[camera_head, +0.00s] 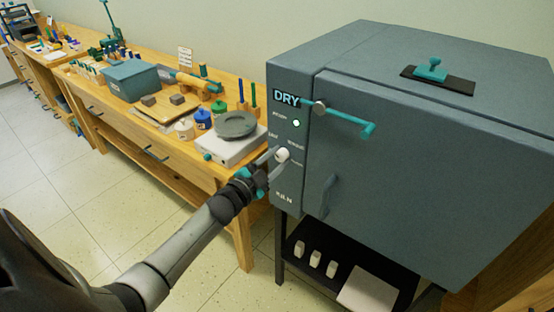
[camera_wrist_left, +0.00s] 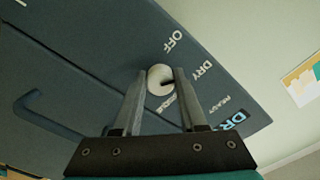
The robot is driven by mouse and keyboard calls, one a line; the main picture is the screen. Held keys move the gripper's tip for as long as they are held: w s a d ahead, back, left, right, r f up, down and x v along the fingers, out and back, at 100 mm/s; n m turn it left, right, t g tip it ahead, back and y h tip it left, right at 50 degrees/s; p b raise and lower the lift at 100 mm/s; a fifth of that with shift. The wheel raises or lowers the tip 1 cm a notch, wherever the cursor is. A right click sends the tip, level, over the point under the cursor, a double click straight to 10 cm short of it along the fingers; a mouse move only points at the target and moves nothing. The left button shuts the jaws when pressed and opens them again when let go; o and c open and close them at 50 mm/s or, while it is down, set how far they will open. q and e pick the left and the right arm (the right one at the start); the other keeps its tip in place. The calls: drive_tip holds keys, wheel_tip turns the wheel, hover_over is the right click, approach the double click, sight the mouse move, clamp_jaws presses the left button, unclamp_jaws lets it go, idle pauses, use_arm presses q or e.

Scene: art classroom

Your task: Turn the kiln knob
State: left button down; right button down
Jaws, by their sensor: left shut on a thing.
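The kiln (camera_head: 400,160) is a big blue-grey box on a dark stand at the right of the head view. Its narrow left panel carries the white round knob (camera_head: 283,155), below a small lit green light and the word DRY. In the left wrist view the knob (camera_wrist_left: 160,79) sits between my fingertips, with labels such as OFF and DRY around it. My left gripper (camera_head: 274,158) is shut on the knob, and its fingers (camera_wrist_left: 160,90) reach to both sides of it. The knob's pointer direction is hard to make out. My right gripper is in neither view.
A teal lever handle (camera_head: 345,118) sticks out from the kiln's front, near my left gripper. A wooden bench (camera_head: 235,185) with a pottery wheel (camera_head: 237,125), jars and a blue bin (camera_head: 131,83) stands to the left. Small white blocks (camera_head: 315,258) lie on the shelf under the kiln.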

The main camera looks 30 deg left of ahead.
use_arm(q)
drive_tip(key=shift+m, duration=2)
drive_tip(key=shift+c, duration=2.3)
unclamp_jaws()
drive_tip(key=s+a+p, duration=0.1)
drive_tip(key=s, duration=1.4)
drive_tip(key=shift+s, duration=0.15)
drive_tip(key=shift+a, duration=0.1)
